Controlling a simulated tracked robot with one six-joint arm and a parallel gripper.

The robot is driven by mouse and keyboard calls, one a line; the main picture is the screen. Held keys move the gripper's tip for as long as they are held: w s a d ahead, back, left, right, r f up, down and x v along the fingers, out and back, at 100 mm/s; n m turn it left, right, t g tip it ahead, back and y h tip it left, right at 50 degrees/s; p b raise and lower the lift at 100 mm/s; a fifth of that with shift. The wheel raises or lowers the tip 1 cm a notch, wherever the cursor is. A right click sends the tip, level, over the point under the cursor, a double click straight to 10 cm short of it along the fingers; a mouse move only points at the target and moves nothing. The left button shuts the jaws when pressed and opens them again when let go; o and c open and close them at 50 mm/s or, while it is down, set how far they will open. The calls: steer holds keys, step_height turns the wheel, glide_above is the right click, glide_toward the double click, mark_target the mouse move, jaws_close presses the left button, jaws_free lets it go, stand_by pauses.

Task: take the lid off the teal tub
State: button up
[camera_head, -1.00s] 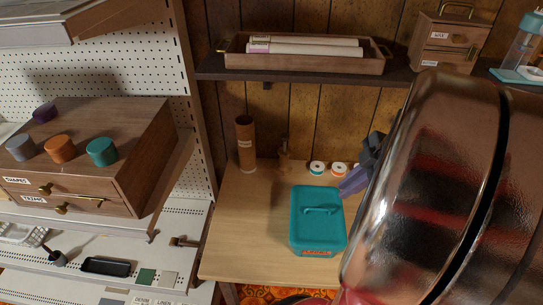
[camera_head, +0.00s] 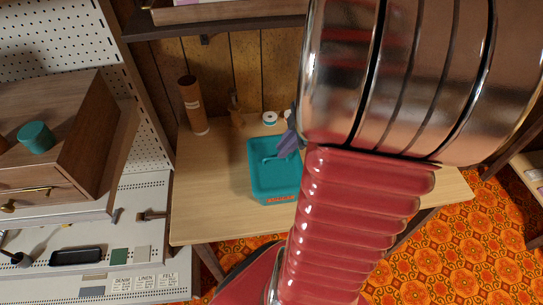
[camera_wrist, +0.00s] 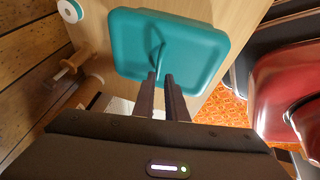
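The teal tub (camera_head: 272,185) stands on the light wooden table with its lid (camera_head: 262,147) on. A raised bar handle (camera_head: 270,160) crosses the middle of the lid. In the wrist view the lid (camera_wrist: 200,45) fills the upper middle, and its handle (camera_wrist: 155,52) points toward my fingers. My gripper (camera_wrist: 161,77) has its two dark fingers a small gap apart, with the near end of the handle at their tips. I cannot tell whether they touch it. In the head view my gripper (camera_head: 283,153) is over the lid's right side, partly hidden by my arm.
A brown cylinder (camera_head: 192,105) and thread spools (camera_head: 270,119) stand at the table's back. A dark shelf (camera_head: 215,28) overhangs the rear. A wooden drawer unit (camera_head: 50,150) is at the left. The table's left part (camera_head: 210,190) is clear.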

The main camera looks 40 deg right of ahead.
mark_target(275, 158)
stand_by(0.3)
steer(key=shift+d+x, duration=0.2)
steer(key=shift+x, duration=2.4)
jaws_close()
step_height(275, 158, up, 10)
steer(key=shift+w, duration=0.1)
